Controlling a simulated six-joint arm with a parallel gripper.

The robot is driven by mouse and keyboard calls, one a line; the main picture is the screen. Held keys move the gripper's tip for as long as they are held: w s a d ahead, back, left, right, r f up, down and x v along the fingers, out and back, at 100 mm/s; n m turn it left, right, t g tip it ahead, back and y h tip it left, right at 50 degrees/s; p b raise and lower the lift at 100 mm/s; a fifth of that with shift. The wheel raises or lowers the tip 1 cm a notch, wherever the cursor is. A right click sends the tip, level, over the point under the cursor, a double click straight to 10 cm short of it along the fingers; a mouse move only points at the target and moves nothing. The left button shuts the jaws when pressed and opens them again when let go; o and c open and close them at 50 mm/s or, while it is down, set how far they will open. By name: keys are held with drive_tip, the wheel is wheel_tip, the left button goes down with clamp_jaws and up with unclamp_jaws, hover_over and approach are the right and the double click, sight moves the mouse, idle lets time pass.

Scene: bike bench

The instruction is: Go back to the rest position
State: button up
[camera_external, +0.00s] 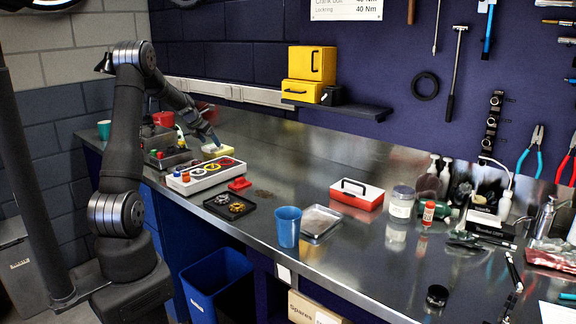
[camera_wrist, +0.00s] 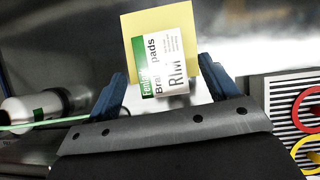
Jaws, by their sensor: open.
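My gripper (camera_external: 214,141) is at the back left of the bench, low beside a light panel. In the wrist view my gripper (camera_wrist: 165,78) has its two blue fingers spread wide apart. A small green and white box labelled as brake pads (camera_wrist: 162,50) lies on a yellow pad (camera_wrist: 138,22), beyond and between the fingertips. In the external view the yellow pad (camera_external: 217,150) shows just below the fingertips. I cannot tell whether a finger touches the box or pad.
The light panel (camera_external: 183,187) with coloured rings stands in front of my gripper. A black tray (camera_external: 213,213), a blue cup (camera_external: 287,228) and a metal tray (camera_external: 331,213) are nearer the bench edge. A shelf (camera_external: 345,109) with yellow boxes is on the wall.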

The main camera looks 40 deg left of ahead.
drive_tip(key=shift+x, duration=1)
drive_tip(key=shift+w+r, duration=0.1)
drive_tip(key=shift+r, duration=1.75)
